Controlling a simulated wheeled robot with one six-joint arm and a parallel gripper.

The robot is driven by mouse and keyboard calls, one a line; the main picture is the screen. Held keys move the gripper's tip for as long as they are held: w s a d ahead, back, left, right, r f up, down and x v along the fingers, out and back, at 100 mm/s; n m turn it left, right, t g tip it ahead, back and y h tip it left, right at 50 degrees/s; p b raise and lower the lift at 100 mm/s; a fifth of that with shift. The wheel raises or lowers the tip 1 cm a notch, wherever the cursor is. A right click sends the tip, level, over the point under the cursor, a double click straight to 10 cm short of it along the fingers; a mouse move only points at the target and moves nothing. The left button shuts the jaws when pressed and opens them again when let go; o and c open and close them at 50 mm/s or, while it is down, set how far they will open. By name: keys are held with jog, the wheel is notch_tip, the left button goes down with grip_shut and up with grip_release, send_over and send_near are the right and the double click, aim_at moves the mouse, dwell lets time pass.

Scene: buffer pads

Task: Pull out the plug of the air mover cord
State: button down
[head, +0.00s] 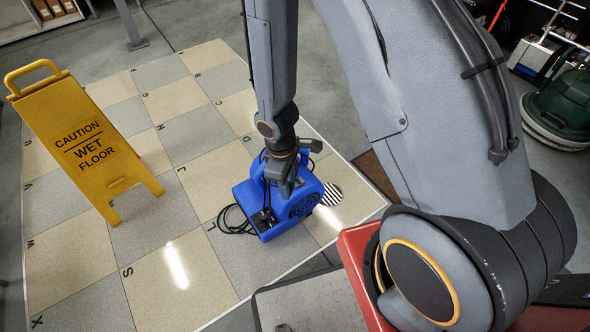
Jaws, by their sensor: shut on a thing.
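The blue air mover (277,228) stands on the checkered floor in the middle of the head view, below my arm. It has a round black grille on its right side and a dark panel on its sloping front. Its black cord (232,222) lies in loops on the floor at its left. My gripper (284,193) points down at the top of the air mover and is shut on the plug, as far as I can tell. The plug is small, dark and mostly hidden, so I cannot tell whether it sits in its socket.
A yellow wet-floor sign (92,150) stands on the left of the tiled floor (70,265). A striped round disc (331,194) lies just right of the air mover. A green floor machine (562,108) stands at the far right. The lettered tiles around the air mover are mostly clear.

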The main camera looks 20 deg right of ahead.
jog(key=shift+w+d+f+n+h+b, duration=0.1)
jog(key=shift+d+f+n+h+b, duration=0.1)
jog(key=shift+f+b, duration=0.25)
jog(key=shift+w+d+f+n+h+b, duration=0.1)
jog(key=shift+f+h+b, duration=0.15)
jog(key=shift+f, duration=0.25)
jog(key=w+d+f+n+h+b, duration=0.45)
jog(key=f+b, duration=0.35)
jog(key=b, duration=0.2)
jog(key=n+t+h+b, duration=0.3)
jog(key=n+b, duration=0.2)
jog(key=b, duration=0.6)
send_over(298, 182)
jog(key=s, duration=0.1)
jog(key=f, duration=0.2)
jog(key=a+f, duration=0.1)
jog(key=shift+f, duration=0.4)
jog(key=shift+w+r+h, duration=0.15)
jog(key=shift+w+h, duration=0.15)
jog(key=shift+w, duration=0.1)
jog(key=shift+f+b, duration=2.5)
jog(key=shift+f, duration=0.45)
jog(key=shift+p, duration=0.7)
jog(key=shift+f+b, duration=0.3)
jog(key=shift+f, duration=0.2)
